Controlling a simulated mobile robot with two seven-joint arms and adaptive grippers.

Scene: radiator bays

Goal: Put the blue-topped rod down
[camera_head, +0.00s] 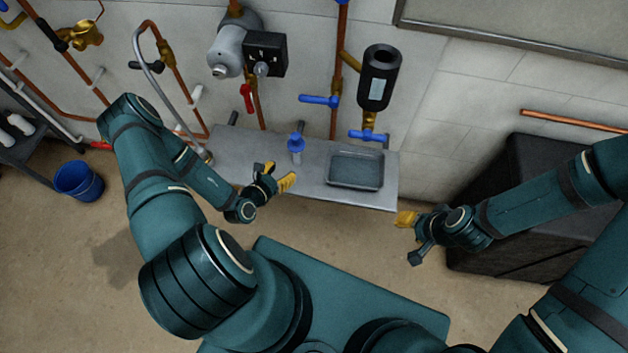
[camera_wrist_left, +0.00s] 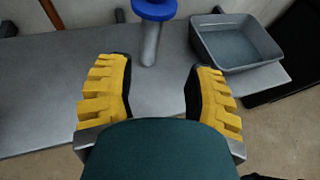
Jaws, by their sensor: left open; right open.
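The blue-topped rod (camera_head: 296,146) stands upright on the grey metal shelf (camera_head: 237,152), left of the grey tray. In the left wrist view the rod (camera_wrist_left: 150,45) shows a grey shaft under a round blue top, just beyond my fingertips and apart from them. My left gripper (camera_head: 277,179) is open and empty at the shelf's front edge; its yellow fingers (camera_wrist_left: 160,85) are spread wide in the left wrist view. My right gripper (camera_head: 405,226) is open, off the shelf's right end, with nothing seen in it.
The grey tray (camera_head: 356,170) sits on the right part of the shelf. Copper pipes with blue-handled valves (camera_head: 368,135) and a black cylinder (camera_head: 379,77) are on the wall behind. A black box (camera_head: 520,190) stands at right; a blue bucket (camera_head: 78,181) is on the floor at left.

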